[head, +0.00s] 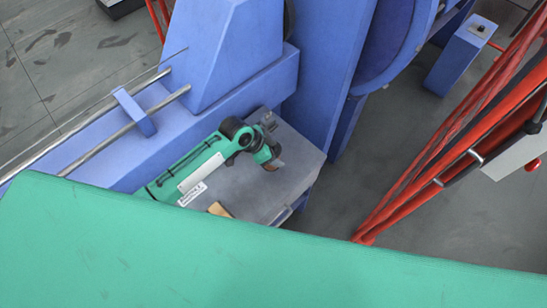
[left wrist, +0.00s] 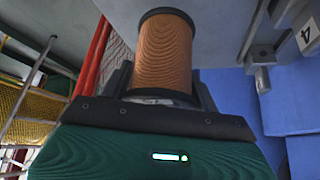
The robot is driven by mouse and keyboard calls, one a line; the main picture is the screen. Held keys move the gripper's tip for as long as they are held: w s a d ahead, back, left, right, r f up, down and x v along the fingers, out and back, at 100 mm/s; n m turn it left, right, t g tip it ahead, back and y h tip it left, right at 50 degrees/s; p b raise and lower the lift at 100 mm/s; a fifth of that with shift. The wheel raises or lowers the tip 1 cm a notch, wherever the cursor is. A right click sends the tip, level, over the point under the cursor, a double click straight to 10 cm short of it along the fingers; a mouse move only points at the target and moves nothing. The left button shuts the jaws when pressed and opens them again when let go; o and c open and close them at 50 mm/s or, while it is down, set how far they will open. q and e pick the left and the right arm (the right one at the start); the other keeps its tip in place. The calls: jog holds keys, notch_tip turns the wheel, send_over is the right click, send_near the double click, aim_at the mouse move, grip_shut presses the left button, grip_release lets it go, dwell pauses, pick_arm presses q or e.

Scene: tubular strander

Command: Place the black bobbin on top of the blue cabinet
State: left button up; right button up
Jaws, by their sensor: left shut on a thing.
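My left gripper (left wrist: 160,98) is shut on the black bobbin (left wrist: 164,55), which has black end flanges and a copper-brown winding. In the left wrist view the bobbin stands out beyond the black fingers. In the head view my green left arm reaches in from the left, and its gripper (head: 268,157) is small, over a grey-topped box (head: 300,150). A small brown patch at its tip may be the bobbin. I cannot tell whether the box is the blue cabinet or whether the bobbin touches it. My right gripper is not in view.
A large blue machine (head: 225,50) with steel rods stands behind the box. A red frame (head: 450,150) rises at the right. A blue post (head: 460,55) stands at the upper right. A small tan thing (head: 220,209) shows near the box's front. Grey floor is clear right of the box.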

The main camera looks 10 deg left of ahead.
pick_arm(q)
jog(key=shift+f, duration=2.25)
jog(key=shift+f, duration=0.1)
jog(key=o, duration=1.6)
jog(key=shift+f, duration=0.1)
